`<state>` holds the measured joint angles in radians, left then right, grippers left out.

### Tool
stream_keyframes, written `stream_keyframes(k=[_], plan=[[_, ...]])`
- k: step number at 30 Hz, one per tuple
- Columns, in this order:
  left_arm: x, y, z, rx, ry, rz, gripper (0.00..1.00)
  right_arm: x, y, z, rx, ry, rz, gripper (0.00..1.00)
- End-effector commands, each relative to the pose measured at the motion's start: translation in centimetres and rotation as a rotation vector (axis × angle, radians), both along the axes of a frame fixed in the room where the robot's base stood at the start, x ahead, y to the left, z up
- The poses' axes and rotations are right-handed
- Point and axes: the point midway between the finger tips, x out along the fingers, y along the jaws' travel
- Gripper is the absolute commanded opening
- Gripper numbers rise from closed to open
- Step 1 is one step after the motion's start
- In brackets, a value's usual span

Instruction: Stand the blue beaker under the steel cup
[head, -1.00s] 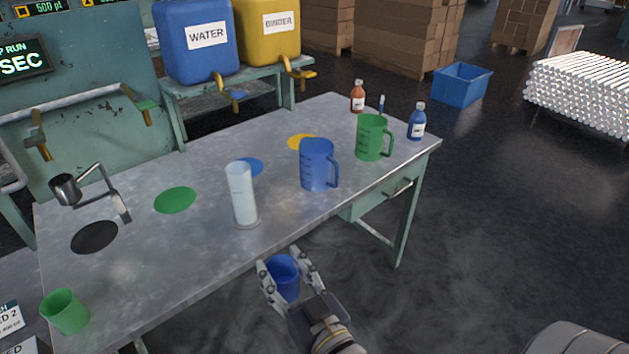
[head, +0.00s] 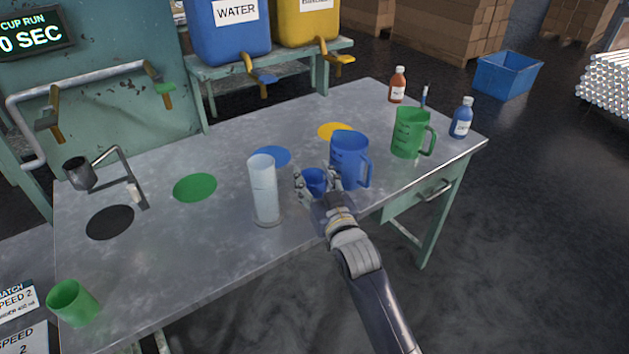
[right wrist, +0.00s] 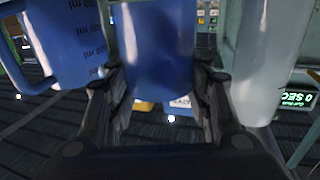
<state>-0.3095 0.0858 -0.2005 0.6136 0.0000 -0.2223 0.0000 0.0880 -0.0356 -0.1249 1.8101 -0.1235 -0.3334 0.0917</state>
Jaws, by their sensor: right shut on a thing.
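My right gripper (head: 314,188) is shut on the small blue beaker (head: 313,178), which is held between the graduated cylinder (head: 263,190) and the blue jug (head: 350,158). In the right wrist view the blue beaker (right wrist: 155,45) sits between my two fingers. I cannot tell whether the beaker touches the table. The steel cup (head: 78,173) hangs on a bent stand at the table's left. A black disc (head: 110,222) lies on the table below and to the right of the cup. My left gripper is not in view.
The table (head: 225,235) also bears a green jug (head: 409,132), a green beaker (head: 73,302) at the front left, and two bottles at the far right. Green (head: 195,187), blue (head: 272,156) and yellow (head: 335,131) discs lie flat. The front middle is clear.

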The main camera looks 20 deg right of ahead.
Motion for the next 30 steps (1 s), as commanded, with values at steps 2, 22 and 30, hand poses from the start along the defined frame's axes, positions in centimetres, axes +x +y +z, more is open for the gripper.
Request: stream_keyframes(k=[2,22,30], plan=[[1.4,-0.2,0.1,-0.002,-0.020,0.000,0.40,1.5,-0.4,-0.1,0.000,0.000,0.000,0.19],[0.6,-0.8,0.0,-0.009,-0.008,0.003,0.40,3.0,-0.8,-3.8,0.001,0.000,0.000,0.19],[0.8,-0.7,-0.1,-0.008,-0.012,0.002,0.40,3.0,-0.8,-4.1,0.001,0.000,0.001,0.62]])
